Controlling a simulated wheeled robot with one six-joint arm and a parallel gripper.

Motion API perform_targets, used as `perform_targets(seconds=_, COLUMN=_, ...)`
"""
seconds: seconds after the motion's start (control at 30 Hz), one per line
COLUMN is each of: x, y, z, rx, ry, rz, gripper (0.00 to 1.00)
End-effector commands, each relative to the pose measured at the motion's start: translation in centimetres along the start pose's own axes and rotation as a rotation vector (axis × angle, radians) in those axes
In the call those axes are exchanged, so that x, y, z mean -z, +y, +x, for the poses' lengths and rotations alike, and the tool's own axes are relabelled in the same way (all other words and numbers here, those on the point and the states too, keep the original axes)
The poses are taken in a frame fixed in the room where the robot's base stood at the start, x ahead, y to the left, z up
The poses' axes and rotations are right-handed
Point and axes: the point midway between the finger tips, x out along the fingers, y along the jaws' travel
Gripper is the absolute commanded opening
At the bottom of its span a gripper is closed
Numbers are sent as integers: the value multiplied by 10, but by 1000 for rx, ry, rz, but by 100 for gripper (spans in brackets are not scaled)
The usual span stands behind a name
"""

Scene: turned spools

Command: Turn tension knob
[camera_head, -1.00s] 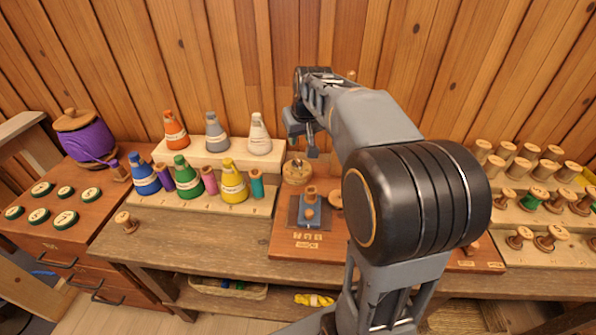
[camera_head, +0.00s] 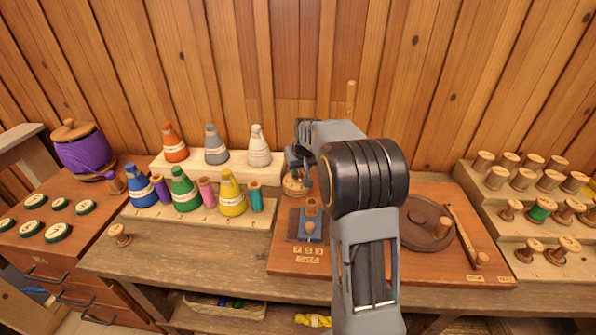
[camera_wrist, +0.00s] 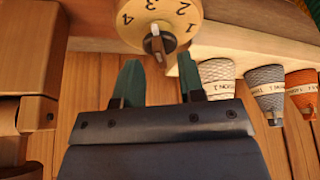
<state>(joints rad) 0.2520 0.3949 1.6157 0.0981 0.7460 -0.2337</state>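The tension knob is a round pale wooden dial (camera_wrist: 186,12) with dark numbers and a small pointer grip (camera_wrist: 156,42) at its centre. It shows at the top of the wrist view, cut off by the frame edge. In the head view the dial (camera_head: 293,188) sits at the back of the brown board, partly behind my gripper. My gripper (camera_wrist: 160,82) is open, with two dark green fingers apart and nothing between them. The pointer grip appears beyond the gap between the fingertips, apart from them. In the head view my gripper (camera_head: 299,170) is just above the dial.
The brown board (camera_head: 290,262) also carries a small blue block (camera_head: 309,228) and a round dark tray (camera_head: 412,226). Coloured thread cones (camera_head: 232,196) stand on a stepped rack at left. Wooden spools (camera_head: 541,211) fill a rack at right. A plank wall (camera_head: 300,60) is close behind.

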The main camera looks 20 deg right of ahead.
Motion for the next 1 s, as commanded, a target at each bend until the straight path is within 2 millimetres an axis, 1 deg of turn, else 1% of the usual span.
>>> perform_targets(seconds=0.03, x=0, y=0, z=6, rx=1, ry=-2, rz=0, gripper=36)
perform_targets(seconds=0.1, x=0, y=0, z=11, rx=1, ry=-1, rz=0, gripper=36)
perform_targets(seconds=0.2, x=0, y=0, z=15, rx=0, ry=1, rz=0, gripper=36)
perform_targets(seconds=0.57, x=0, y=0, z=18, rx=0, ry=0, rz=0, gripper=36)
perform_targets(seconds=0.93, x=0, y=0, z=18, rx=0, ry=0, rz=1, gripper=1)
perform_targets(seconds=1.0, x=0, y=0, z=18, rx=0, ry=0, rz=0, gripper=0)
